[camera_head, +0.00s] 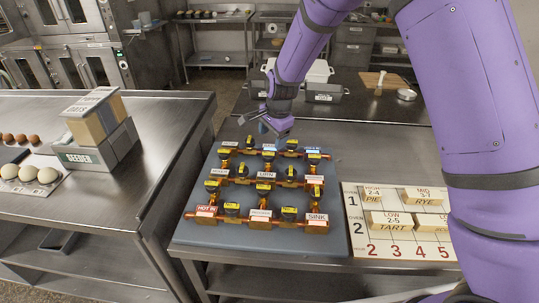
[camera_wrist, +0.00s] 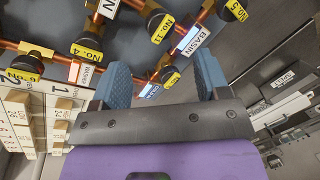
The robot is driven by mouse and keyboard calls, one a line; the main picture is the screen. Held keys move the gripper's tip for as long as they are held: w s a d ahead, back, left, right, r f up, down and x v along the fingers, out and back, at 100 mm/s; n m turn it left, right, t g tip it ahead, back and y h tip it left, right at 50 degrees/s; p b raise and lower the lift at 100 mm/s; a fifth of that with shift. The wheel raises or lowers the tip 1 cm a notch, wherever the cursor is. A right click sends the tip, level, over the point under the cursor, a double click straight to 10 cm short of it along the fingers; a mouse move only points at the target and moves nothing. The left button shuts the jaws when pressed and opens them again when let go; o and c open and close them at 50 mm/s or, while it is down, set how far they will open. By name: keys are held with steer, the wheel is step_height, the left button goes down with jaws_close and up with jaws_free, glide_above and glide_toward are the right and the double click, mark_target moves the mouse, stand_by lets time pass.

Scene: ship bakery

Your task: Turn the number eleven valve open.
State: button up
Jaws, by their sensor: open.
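The number eleven valve (camera_wrist: 160,27) shows in the wrist view as a dark knob with a yellow NO. 11 tag on copper pipe. It lies above and beyond my fingertips there, close to the BASIN label (camera_wrist: 189,41). My gripper (camera_wrist: 161,65) is open and empty, with its two blue fingers apart. Another yellow-tagged valve (camera_wrist: 169,77) shows between the fingers; its number is hard to read. In the head view my gripper (camera_head: 275,126) is over the back of the pipe board (camera_head: 190,236). The tags are too small there to pick out number eleven.
Neighbouring valves number 4 (camera_wrist: 86,50) and number 5 (camera_wrist: 236,10) stand close by on the same pipes. The oven number board (camera_head: 360,246) lies right of the pipe board. A grey box (camera_head: 85,158) and eggs are on the left counter (camera_head: 135,185).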

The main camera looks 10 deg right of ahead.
mark_target(269, 153)
steer(key=x, duration=0.9)
steer(key=shift+s, duration=0.1)
steer(key=c, duration=0.9)
